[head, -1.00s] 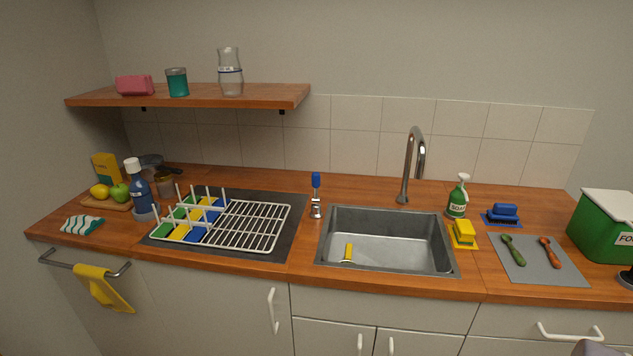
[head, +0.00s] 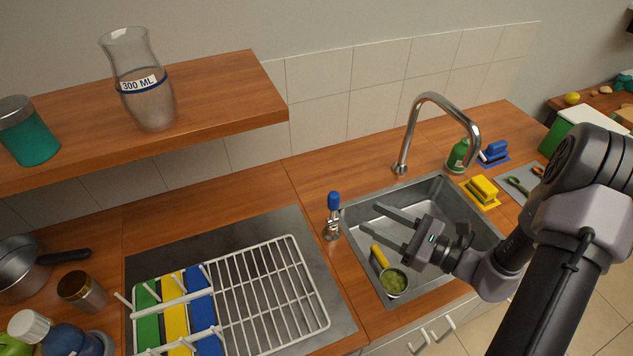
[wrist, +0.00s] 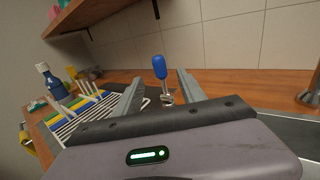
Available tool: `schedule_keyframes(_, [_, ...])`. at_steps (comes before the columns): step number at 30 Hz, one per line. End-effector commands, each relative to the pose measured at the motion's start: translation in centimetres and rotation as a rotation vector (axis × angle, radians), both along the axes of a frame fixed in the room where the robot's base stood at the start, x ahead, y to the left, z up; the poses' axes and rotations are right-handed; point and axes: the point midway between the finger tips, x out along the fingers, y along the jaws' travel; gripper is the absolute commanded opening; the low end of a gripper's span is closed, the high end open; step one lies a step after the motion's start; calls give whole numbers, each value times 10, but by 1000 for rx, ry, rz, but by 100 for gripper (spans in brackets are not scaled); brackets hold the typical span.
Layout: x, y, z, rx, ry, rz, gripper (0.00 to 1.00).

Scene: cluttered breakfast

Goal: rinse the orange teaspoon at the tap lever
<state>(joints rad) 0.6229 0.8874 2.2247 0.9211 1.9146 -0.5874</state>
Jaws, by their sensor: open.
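The tap lever (head: 334,202) has a blue handle on a metal base and stands on the counter at the sink's left rim. My gripper (head: 368,216) is open and empty above the sink, its fingers pointing toward the lever. In the wrist view the blue lever (wrist: 160,68) appears between the open fingers, apart from them. The orange teaspoon (head: 538,171) lies on the grey mat (head: 506,171) at the far right, beside a green spoon (head: 517,185); my arm partly hides that area. The tap spout (head: 436,97) arches over the sink (head: 436,187).
A yellow-handled round item (head: 393,281) with green contents is in the sink. A dish rack (head: 266,290) fills the left counter. The shelf (head: 216,92) overhangs at upper left.

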Motion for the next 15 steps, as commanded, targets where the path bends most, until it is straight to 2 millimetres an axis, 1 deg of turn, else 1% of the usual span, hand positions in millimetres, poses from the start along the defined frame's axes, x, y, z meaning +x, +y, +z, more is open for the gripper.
schedule_keyframes(1, [6,12,-2,-1,-1,7,48])
schedule_keyframes(9, [43,70,-2,-2,-1,10,48])
schedule_keyframes(12, [56,89,-2,-3,-2,10,48])
schedule_keyframes(15, [66,103,-1,-2,-1,8,48])
